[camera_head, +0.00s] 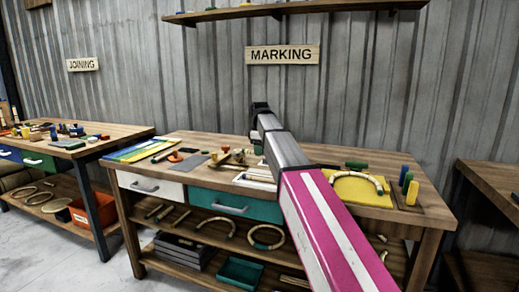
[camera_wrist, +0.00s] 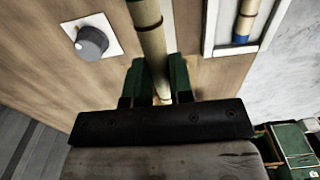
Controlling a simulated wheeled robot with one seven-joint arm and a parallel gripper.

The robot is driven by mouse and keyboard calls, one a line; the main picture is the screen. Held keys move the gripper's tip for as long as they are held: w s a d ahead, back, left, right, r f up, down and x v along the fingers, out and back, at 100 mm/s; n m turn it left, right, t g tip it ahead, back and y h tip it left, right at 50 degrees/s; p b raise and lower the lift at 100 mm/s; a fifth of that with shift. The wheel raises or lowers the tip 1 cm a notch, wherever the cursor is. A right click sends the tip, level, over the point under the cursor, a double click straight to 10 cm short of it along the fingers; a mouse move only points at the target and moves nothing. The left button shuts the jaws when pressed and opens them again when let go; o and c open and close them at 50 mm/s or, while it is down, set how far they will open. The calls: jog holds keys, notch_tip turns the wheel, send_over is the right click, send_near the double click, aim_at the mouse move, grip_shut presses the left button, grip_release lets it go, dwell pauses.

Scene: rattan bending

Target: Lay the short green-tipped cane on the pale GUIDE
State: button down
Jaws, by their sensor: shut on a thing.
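In the wrist view my gripper (camera_wrist: 160,82) has its two green fingers on either side of a pale cane (camera_wrist: 150,38) with dark bands. It is shut on this cane, which runs up out of the picture. Its far end is cut off, so no green tip shows. To the right is a pale frame (camera_wrist: 208,30) with a blue-ended cane (camera_wrist: 244,22) in it; I cannot tell if this is the guide. In the head view pale strips (camera_head: 255,180) lie on the middle bench, partly behind my arm. My gripper's fingers and the held cane cannot be made out there.
A grey knob (camera_wrist: 92,40) on a white plate stands left of the cane. On the bench, a yellow board (camera_head: 368,197) holds a curved cane (camera_head: 352,176), with coloured cylinders (camera_head: 408,187) to its right. Small tools crowd the middle. A MARKING sign (camera_head: 282,55) hangs behind.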

aim_at(260, 171)
jog(key=shift+w+f, duration=0.1)
jog(key=shift+f, duration=3.3)
jog(key=c, duration=0.9)
grip_release()
jog(key=shift+r, duration=0.15)
notch_tip(260, 171, up, 10)
jog(key=shift+r, duration=0.3)
